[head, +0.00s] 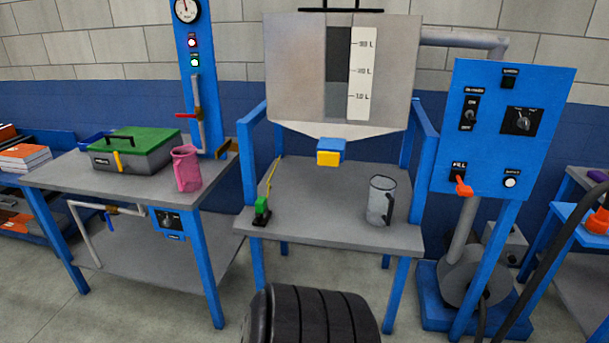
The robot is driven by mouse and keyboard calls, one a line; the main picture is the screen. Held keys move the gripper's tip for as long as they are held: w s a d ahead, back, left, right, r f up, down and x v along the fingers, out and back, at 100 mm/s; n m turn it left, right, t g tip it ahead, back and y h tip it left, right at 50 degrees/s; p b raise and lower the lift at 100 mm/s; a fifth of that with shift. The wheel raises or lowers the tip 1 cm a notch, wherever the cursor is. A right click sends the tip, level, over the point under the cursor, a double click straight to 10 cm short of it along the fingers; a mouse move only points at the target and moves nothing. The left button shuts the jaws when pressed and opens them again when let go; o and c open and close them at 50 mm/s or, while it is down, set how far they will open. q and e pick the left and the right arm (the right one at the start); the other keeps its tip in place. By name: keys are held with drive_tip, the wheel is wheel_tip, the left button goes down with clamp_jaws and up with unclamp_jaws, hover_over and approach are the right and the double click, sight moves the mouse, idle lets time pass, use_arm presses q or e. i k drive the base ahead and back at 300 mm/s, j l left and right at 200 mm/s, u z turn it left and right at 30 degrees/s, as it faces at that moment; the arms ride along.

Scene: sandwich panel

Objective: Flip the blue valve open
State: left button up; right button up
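A small valve with a blue lever handle (110,223) sits on the grey pipe (85,205) under the left table. The blue handle points downward, across the nearly level pipe run. A brass-coloured part shows just above the handle. The valve is small in the head view, so its finer details cannot be made out. Neither of my grippers is in view.
The left table (60,172) bears a green-lidded grey box (130,150) and a pink jug (186,168). A red-handled valve (186,115) is on the blue column. A blue switch box (170,222) hangs under the table's front edge. A blue control panel (490,150) stands right.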

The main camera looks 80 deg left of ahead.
sight(105, 214)
drive_tip(key=u, duration=1)
drive_tip(key=k+j+u, duration=0.1)
drive_tip(key=u, duration=1.4)
drive_tip(key=j+u, duration=0.15)
drive_tip(key=u, duration=0.85)
drive_tip(key=j+u, duration=0.1)
drive_tip(key=u, duration=0.35)
drive_tip(key=i+l+z, duration=0.45)
drive_tip(key=i, duration=0.35)
drive_tip(key=i+l+z, duration=0.25)
drive_tip(key=i, duration=0.2)
